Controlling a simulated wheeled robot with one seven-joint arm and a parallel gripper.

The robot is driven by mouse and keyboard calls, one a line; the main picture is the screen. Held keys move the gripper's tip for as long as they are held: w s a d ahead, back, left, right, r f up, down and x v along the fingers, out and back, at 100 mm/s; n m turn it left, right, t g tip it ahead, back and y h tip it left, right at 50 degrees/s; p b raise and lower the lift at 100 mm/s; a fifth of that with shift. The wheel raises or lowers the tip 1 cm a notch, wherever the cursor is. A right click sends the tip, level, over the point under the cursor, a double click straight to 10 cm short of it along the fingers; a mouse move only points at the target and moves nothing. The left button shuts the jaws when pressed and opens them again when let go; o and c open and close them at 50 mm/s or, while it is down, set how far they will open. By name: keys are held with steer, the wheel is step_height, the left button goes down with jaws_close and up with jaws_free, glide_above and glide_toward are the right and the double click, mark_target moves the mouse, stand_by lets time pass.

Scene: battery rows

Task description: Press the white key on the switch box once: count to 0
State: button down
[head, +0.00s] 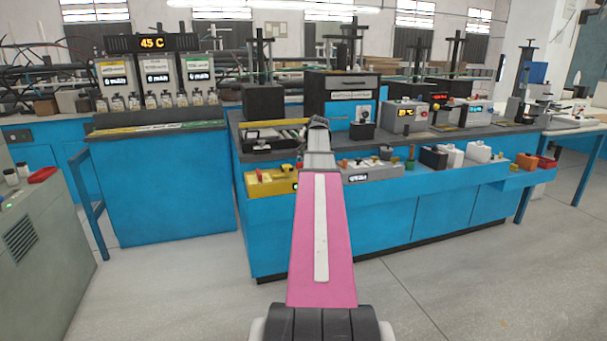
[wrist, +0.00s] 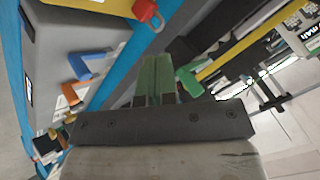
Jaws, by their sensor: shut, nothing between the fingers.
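A long grey box (head: 375,174) with a small lit display and coloured handles sits on the blue bench's front ledge; I take it to be the switch box but cannot be sure. In the wrist view its grey face (wrist: 60,35) carries a blue handle (wrist: 93,63) and an orange one (wrist: 73,94). A whitish patch lies by the orange handle; I cannot tell if it is the white key. My gripper (wrist: 156,62) has green fingers, shut and empty, beside these handles. In the head view my arm hides part of the box.
A yellow box (head: 268,183) with its own display sits left of my arm. A green handle (wrist: 190,80) is close to the right of my fingers. Black and white blocks (head: 450,156) stand further right on the ledge. The floor in front is clear.

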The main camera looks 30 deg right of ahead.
steer(key=shift+f, duration=3.75)
steer(key=shift+f, duration=0.2)
steer(key=shift+f, duration=0.2)
steer(key=shift+f, duration=0.4)
steer(key=shift+r, duration=0.8)
steer(key=shift+r, duration=2.5)
